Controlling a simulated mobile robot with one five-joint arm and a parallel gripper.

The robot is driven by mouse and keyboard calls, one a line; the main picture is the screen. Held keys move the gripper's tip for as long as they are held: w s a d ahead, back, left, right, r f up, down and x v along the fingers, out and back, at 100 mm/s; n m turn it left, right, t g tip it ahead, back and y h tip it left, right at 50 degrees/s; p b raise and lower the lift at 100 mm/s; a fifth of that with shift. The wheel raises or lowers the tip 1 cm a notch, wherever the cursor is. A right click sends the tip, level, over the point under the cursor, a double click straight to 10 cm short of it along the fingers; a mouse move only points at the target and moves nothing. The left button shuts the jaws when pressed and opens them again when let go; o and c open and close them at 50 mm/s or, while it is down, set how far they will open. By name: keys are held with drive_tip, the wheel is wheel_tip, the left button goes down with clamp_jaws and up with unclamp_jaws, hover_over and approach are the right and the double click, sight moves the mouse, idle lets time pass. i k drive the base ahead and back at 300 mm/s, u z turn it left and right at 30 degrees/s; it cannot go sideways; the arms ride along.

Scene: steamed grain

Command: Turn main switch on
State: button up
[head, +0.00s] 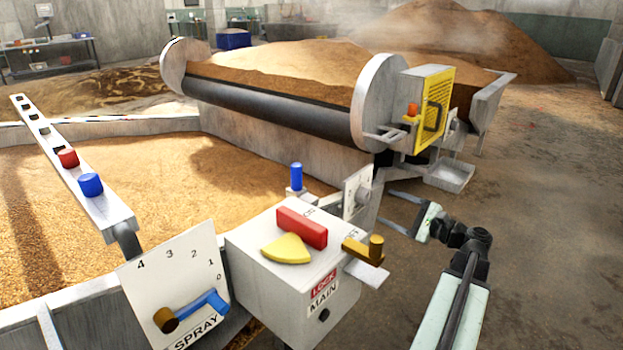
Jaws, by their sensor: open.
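The main switch box (262,262) is a light grey box labelled LOCK and MAIN in the lower middle. A red bar handle (302,228) lies on its top, beside a yellow wedge (286,249). Some lettering beside the red handle is hidden.
A SPRAY panel (150,275) with a blue-and-brown lever stands left of the box. A slotted rail (70,178) holds red and blue pegs. A blue peg (296,177) stands behind the box. A roller trough (280,110) lies behind. Floor at right is clear.

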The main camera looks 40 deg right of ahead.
sight(289, 248)
drive_tip(key=k, duration=1.5)
